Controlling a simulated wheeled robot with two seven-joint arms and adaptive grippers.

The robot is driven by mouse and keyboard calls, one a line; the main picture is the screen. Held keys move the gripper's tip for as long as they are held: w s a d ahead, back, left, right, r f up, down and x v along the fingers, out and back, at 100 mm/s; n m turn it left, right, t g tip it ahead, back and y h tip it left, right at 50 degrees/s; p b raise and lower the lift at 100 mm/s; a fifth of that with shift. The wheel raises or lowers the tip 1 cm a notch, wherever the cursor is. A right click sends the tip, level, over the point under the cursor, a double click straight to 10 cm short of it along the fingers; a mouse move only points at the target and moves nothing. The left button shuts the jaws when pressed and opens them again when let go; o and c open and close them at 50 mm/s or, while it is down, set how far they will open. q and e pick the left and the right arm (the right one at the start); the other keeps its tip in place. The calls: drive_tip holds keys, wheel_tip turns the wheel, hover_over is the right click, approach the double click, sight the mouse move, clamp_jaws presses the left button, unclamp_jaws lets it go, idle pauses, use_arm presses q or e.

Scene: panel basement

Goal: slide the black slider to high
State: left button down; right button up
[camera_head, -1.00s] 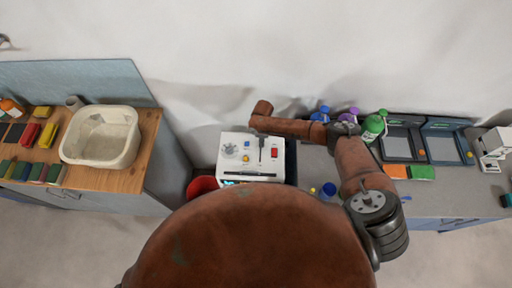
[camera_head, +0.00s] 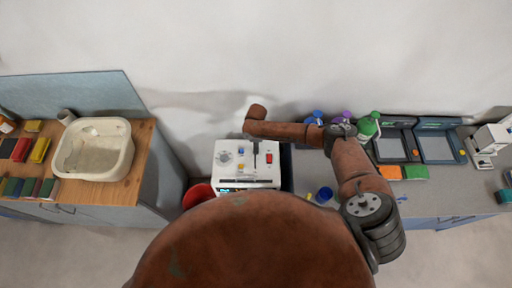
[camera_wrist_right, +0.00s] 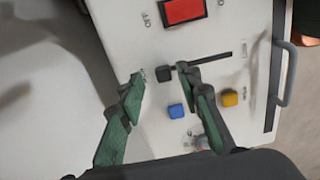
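The white control panel (camera_head: 231,173) stands in front of me in the head view. In the right wrist view, its face (camera_wrist_right: 205,30) carries a thin black slot with the black slider knob (camera_wrist_right: 164,74) at the slot's left end. My right gripper (camera_wrist_right: 160,73) is open, with green-padded fingers. The knob shows between the fingertips, with a gap to the left finger and the right fingertip close by it over the slot. I cannot tell whether either finger touches it. The lettering by the slot is too blurred to read. My left gripper is not in view.
The panel also has a red switch (camera_wrist_right: 183,11), a blue button (camera_wrist_right: 176,111), a yellow button (camera_wrist_right: 229,98) and a grey side handle (camera_wrist_right: 287,75). A red bucket (camera_head: 197,194) stands left of it. Counters with a white basin (camera_head: 120,157) and bottles (camera_head: 368,125) flank it.

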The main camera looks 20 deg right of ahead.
wheel_tip(320, 180, up, 10)
drive_tip(key=shift+r, duration=0.15)
idle(0.7)
